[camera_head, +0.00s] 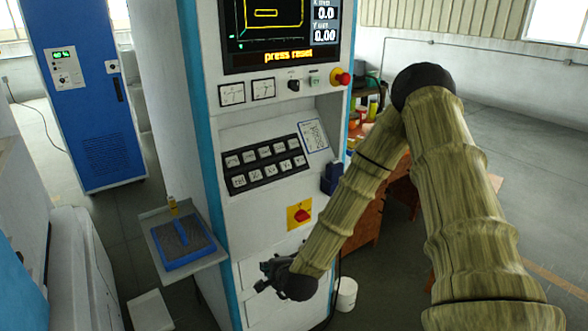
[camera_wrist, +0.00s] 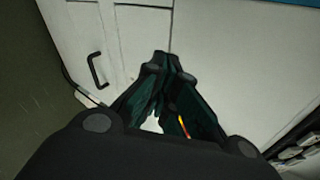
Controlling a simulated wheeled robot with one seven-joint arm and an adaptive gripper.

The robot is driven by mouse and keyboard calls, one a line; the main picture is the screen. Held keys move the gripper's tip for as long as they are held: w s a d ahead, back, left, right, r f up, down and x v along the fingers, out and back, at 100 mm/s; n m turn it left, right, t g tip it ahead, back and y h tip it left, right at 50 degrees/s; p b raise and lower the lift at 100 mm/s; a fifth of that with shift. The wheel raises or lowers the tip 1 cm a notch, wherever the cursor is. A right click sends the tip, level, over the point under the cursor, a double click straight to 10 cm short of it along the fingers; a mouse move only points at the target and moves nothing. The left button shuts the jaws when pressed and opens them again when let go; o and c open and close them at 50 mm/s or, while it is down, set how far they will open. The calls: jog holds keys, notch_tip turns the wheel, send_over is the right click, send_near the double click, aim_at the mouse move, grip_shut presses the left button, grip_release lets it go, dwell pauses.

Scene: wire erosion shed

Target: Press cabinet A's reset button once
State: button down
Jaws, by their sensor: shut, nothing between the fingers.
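A tall white and teal cabinet (camera_head: 265,130) stands in the middle of the head view. Its screen (camera_head: 280,30) shows "press reset" in orange. Below the screen are a dark selector knob (camera_head: 294,85), a small greenish button (camera_head: 314,79) and a red mushroom button (camera_head: 341,77) on yellow. I cannot read a letter A or a reset label. My gripper (camera_head: 266,280) is low in front of the cabinet, below the keypad and the red switch, apart from the buttons. In the wrist view my gripper (camera_wrist: 168,68) is shut and empty, over a pale panel.
A sloped keypad (camera_head: 265,165) and a red rotary switch (camera_head: 301,214) are on the cabinet front. A side shelf holds a blue tray (camera_head: 183,263). A blue cabinet (camera_head: 85,90) stands at back left. An orange-brown bench (camera_head: 368,212) is behind my arm. A handle (camera_wrist: 97,71) shows in the wrist view.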

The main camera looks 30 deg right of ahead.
jog(key=w+d+r+m+t+h+p, duration=0.2)
jog(key=w+d+r+m, duration=0.25)
jog(key=r, duration=0.55)
jog(key=w+d+r+m+t+h+p, duration=0.15)
jog(key=w+d+r+m, duration=0.3)
jog(key=r, duration=0.55)
jog(key=m+t+h+p, duration=0.1)
jog(key=m+h+p, duration=0.3)
jog(key=m, duration=0.6)
send_near(293, 143)
jog(key=s+d+r, duration=0.2)
jog(key=d+r, duration=0.3)
jog(key=r, duration=0.3)
jog(key=shift+w+r, duration=0.1)
jog(key=shift+w, duration=0.1)
jog(key=w+f+b, duration=0.2)
jog(key=w, duration=0.1)
jog(key=w+f+b, duration=0.1)
jog(key=w+f, duration=0.2)
jog(key=shift+w+a+b, duration=0.1)
jog(key=shift+a+b, duration=0.1)
jog(key=shift+b, duration=0.15)
jog(key=shift+w+f+b, duration=0.15)
jog(key=shift+w+b, duration=0.25)
jog(key=shift+w, duration=0.05)
